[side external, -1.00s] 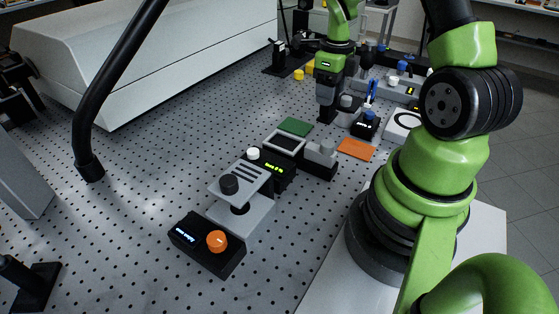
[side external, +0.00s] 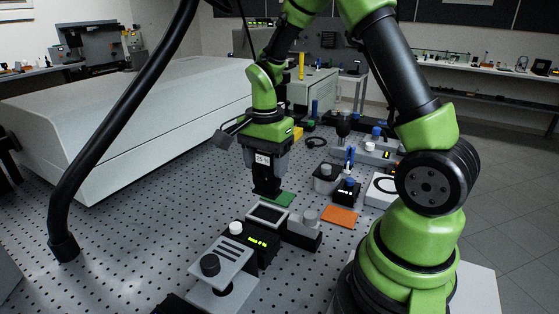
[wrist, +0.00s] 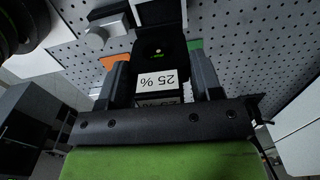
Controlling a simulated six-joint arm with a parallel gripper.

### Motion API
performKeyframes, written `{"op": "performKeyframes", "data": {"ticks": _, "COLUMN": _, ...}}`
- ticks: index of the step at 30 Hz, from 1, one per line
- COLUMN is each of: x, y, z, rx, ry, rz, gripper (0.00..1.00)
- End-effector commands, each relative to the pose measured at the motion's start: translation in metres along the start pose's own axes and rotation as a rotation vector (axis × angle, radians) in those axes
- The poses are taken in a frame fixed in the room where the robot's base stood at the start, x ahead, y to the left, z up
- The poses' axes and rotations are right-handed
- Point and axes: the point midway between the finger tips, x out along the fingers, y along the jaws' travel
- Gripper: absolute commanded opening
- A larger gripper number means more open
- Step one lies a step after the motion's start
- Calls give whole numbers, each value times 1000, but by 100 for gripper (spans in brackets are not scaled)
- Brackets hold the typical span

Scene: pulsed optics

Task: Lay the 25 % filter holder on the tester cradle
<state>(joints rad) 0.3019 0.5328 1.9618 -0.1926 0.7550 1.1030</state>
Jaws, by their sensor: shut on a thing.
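The 25 % filter holder (side external: 266,187) is a black upright piece with a white "25 %" label. My gripper (side external: 265,172) is shut on it and holds it above the table by the green mat. In the wrist view the filter holder (wrist: 158,80) sits between the two grey fingers of my gripper (wrist: 160,72), its dark head with a green glint pointing away.
A green mat (side external: 281,199) and an orange mat (side external: 339,216) lie nearby. The perforated table (side external: 150,215) is clear at left.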

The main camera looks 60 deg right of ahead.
Motion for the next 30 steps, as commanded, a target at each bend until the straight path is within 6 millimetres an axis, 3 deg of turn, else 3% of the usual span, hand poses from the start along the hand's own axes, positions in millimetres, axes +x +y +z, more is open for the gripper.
{"op": "performKeyframes", "data": {"ticks": 15, "x": 36, "y": 0, "z": 2, "rx": -35, "ry": 0, "rz": 1, "gripper": 12}}
{"op": "performKeyframes", "data": {"ticks": 30, "x": 41, "y": 0, "z": 2, "rx": -33, "ry": 1, "rz": -1, "gripper": 12}}
